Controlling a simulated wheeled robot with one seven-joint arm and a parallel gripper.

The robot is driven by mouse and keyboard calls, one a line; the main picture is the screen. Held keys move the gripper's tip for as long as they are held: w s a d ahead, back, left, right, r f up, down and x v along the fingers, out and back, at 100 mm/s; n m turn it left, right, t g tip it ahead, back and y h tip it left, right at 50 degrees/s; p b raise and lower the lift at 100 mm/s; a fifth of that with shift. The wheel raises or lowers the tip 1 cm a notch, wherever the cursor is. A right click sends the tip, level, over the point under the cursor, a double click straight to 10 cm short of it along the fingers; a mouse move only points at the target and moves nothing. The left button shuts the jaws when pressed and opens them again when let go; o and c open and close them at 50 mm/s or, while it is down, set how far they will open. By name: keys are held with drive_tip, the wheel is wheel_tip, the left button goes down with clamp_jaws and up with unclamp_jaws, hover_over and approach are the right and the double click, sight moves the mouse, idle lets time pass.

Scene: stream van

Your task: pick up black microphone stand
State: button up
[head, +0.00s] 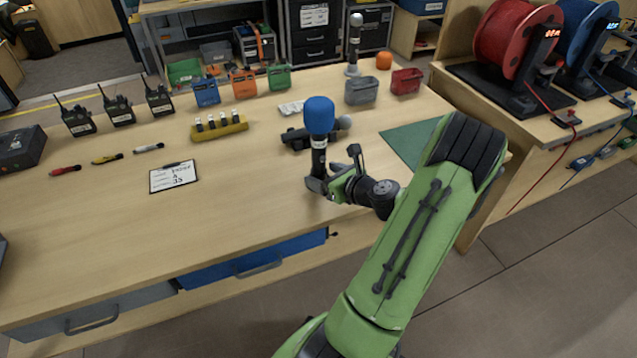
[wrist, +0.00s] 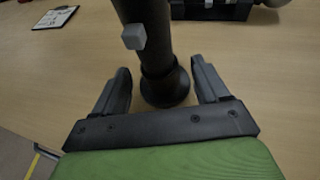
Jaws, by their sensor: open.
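The black microphone stand (head: 318,158) stands upright near the middle of the table, with a blue foam-topped microphone (head: 319,115) on it. My gripper (head: 335,185) is low at the stand, reaching in from the right. In the wrist view the stand's dark post (wrist: 150,50) and round flared foot rise between my two spread fingers (wrist: 160,72). Gaps show on both sides of the post, and the gripper is open. A small pale block shows on the post. The top of the stand is cut off in the wrist view.
A dark device (head: 298,138) lies just behind the stand. A clipboard (head: 173,176) and a yellow battery holder (head: 219,127) are to the left. Another microphone stand (head: 354,45) stands at the back. The table's front left is clear.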

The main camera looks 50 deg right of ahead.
drive_tip(key=b+x, duration=0.1)
drive_tip(key=x, duration=0.3)
drive_tip(key=shift+w+d, duration=0.1)
drive_tip(key=shift+w, duration=0.25)
drive_tip(key=c, duration=1.1)
